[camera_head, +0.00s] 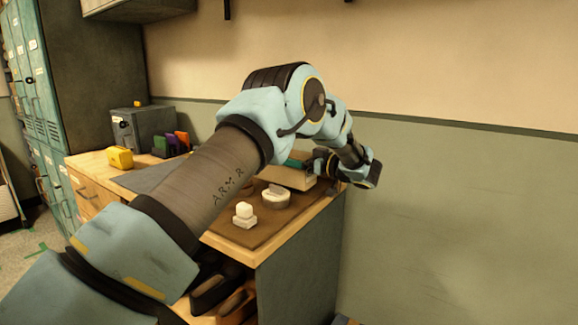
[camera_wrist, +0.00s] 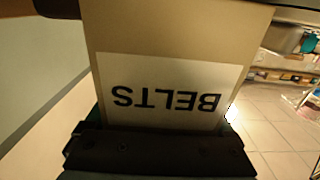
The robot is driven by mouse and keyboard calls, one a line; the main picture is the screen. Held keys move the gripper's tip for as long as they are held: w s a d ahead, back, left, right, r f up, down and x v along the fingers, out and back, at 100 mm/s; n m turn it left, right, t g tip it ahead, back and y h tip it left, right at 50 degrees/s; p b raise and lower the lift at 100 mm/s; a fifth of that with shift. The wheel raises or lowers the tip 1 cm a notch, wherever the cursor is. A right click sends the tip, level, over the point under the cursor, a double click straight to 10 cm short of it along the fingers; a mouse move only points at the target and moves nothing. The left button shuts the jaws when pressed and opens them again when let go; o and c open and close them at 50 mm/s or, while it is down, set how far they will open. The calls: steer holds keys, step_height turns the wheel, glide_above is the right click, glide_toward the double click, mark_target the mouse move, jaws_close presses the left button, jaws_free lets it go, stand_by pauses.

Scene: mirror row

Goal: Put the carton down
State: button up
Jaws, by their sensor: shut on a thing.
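A tan carton (camera_head: 288,179) is at the far right end of the desk in the head view, partly hidden by my arm. In the wrist view the carton (camera_wrist: 180,30) fills the middle, with a white label reading "BELTS" upside down. My gripper (camera_head: 316,163) is at the carton's far right side in the head view. Its dark body (camera_wrist: 150,152) spans the bottom of the wrist view, against the carton, and it is shut on the carton. I cannot tell whether the carton's underside touches the desk.
On the desk's brown mat (camera_head: 262,228) stand a white stepped block (camera_head: 244,215) and a round white object (camera_head: 275,196). A yellow item (camera_head: 120,158), colored folders (camera_head: 172,144) and a grey box (camera_head: 145,129) are farther left. The wall (camera_head: 450,200) stands close behind the desk.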

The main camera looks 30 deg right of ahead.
steer(key=shift+f, duration=1.35)
steer(key=shift+f, duration=0.1)
steer(key=o, duration=1.4)
